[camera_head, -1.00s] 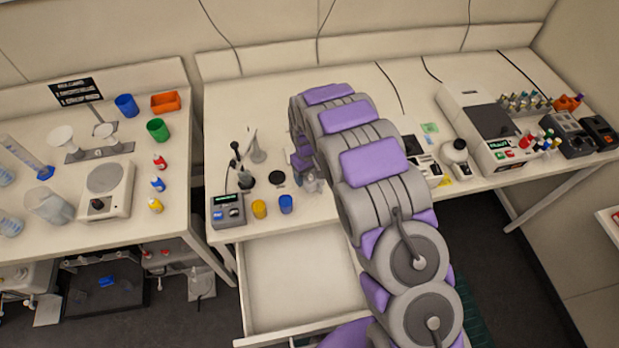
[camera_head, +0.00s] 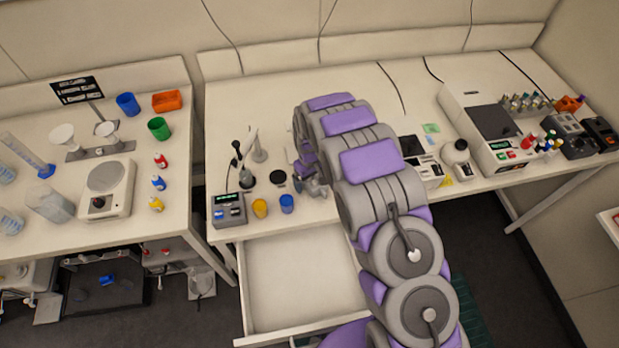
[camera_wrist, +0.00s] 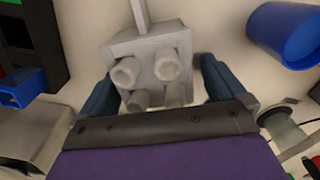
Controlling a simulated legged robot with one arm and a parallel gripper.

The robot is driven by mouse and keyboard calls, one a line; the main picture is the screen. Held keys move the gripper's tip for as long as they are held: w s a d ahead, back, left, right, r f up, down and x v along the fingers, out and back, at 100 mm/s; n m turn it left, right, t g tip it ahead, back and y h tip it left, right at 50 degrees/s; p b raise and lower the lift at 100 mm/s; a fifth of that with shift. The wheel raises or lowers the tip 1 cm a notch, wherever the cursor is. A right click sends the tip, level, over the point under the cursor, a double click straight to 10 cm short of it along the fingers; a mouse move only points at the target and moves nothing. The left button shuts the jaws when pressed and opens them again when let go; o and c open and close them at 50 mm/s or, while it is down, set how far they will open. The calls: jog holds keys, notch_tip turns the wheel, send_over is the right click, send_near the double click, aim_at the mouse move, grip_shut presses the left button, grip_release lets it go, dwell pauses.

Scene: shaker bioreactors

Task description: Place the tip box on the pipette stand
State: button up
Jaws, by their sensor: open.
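In the wrist view, a pale grey block (camera_wrist: 162,42) with several short round tubes on its near face sits between my gripper's dark blue fingers. A thin rod extends from its far side. I cannot tell for sure whether it is the tip box or part of the pipette stand. My gripper (camera_wrist: 158,82) is open, with one finger on each side of the block; contact is not clear. In the head view my gripper (camera_head: 315,182) is low over the middle bench, partly hidden by my arm. A slim upright stand (camera_head: 258,152) is behind it to the left; I cannot confirm it is the pipette stand.
A blue cup (camera_head: 287,204) and a yellow cup (camera_head: 260,208) stand left of my gripper, beside a grey device (camera_head: 228,210) with a display. An open drawer (camera_head: 300,275) juts out below. The back of the middle bench is mostly clear.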

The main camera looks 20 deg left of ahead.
jog(key=shift+d+r, duration=0.25)
jog(key=shift+d, duration=0.4)
jog(key=r, duration=0.1)
jog(key=a+r, duration=0.1)
jog(key=r, duration=0.2)
jog(key=shift+a+r, duration=0.25)
jog(key=shift+r, duration=0.1)
notch_tip(320, 180, up, 7)
jog(key=shift+d+r, duration=0.15)
jog(key=shift+d, duration=0.25)
